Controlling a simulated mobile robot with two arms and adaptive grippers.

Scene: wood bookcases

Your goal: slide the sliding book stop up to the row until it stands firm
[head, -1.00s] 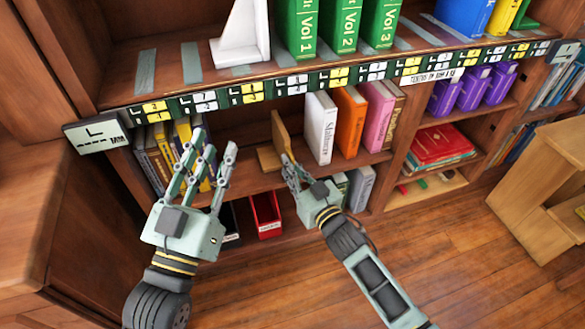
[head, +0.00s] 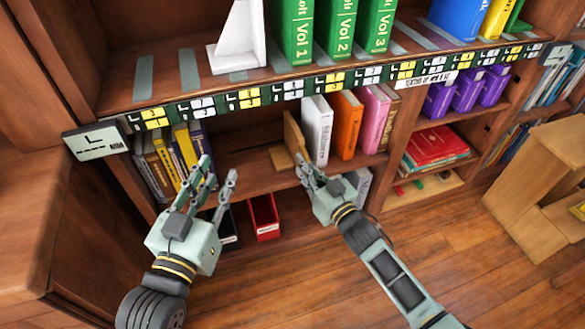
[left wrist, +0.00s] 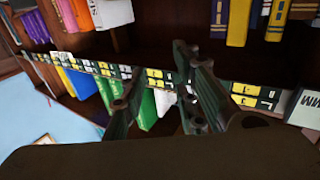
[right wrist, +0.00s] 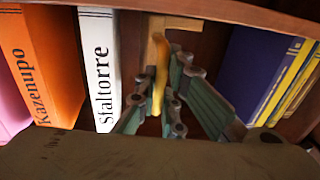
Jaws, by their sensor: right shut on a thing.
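The sliding book stop (head: 292,137) is a light wooden upright on a flat foot, on the middle shelf left of the row. It also shows in the right wrist view (right wrist: 161,62). The row begins with the white book (head: 317,130), then an orange book (head: 348,125) and pink books (head: 374,120). The stop stands upright close beside the white book; I cannot tell whether they touch. My right gripper (head: 308,170) is shut on the stop's front edge. My left gripper (head: 212,180) is open and empty in front of the shelf, left of the stop.
Yellow and dark books (head: 172,158) stand at the left end of the same shelf, with bare shelf before the stop. A label strip (head: 300,90) edges the shelf above, which holds green volumes (head: 340,28) and a white bookend (head: 240,42). A red bin (head: 264,215) sits below.

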